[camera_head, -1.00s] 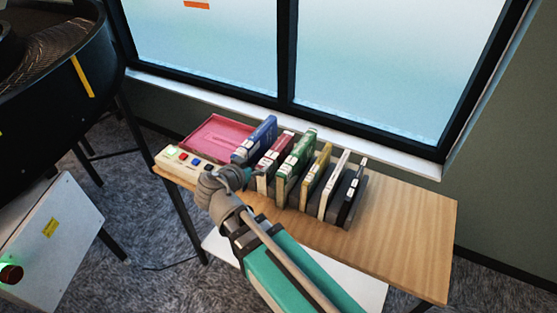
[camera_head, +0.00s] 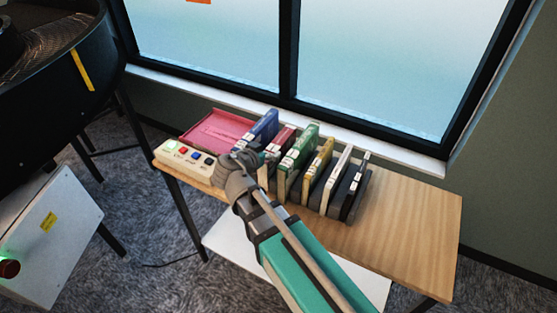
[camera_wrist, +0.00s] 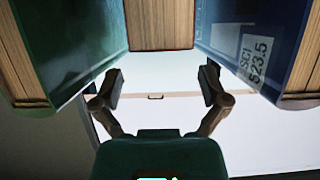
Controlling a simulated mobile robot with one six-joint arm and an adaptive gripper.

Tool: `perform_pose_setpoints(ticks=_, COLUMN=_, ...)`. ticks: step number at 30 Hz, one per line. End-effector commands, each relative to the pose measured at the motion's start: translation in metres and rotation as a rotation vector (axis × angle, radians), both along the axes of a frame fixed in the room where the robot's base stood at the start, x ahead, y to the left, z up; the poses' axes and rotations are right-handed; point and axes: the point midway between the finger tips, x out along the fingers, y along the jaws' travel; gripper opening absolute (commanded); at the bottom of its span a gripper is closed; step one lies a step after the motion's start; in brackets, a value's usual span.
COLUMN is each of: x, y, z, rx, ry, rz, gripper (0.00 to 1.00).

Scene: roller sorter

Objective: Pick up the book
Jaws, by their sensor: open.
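Several upright books stand in a row on the wooden table: a blue book (camera_head: 262,127), a red book (camera_head: 283,139), a green book (camera_head: 300,147), a yellow book (camera_head: 319,162), a white book (camera_head: 338,180) and a black book (camera_head: 357,186). My gripper (camera_head: 267,158) is at the near side of the row, in front of the red book and partly hidden by my wrist. In the wrist view, my gripper (camera_wrist: 161,86) is open and empty. A book's page block (camera_wrist: 159,24) lies ahead between its fingers, with the green book (camera_wrist: 70,40) left and the labelled blue book (camera_wrist: 262,35) right.
A pink-red tray (camera_head: 217,132) and a button panel (camera_head: 184,156) are at the table's left end. The wooden table (camera_head: 410,225) is clear at right. A window (camera_head: 380,70) stands behind. A dark round machine (camera_head: 50,90) stands at left.

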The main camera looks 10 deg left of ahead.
Motion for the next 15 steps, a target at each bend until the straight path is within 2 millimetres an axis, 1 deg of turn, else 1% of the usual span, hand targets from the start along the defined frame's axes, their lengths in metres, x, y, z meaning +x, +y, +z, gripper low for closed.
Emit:
perform_pose_setpoints(ticks=1, x=0.007, y=-0.002, z=-0.005, rx=0.001, ry=0.000, rz=-0.001, gripper=0.94)
perform_pose_setpoints(ticks=6, x=0.017, y=-0.006, z=-0.008, rx=0.001, ry=0.000, rz=-0.001, gripper=0.94)
perform_pose_setpoints(ticks=15, x=0.019, y=-0.007, z=-0.008, rx=0.001, ry=0.000, rz=-0.001, gripper=0.94)
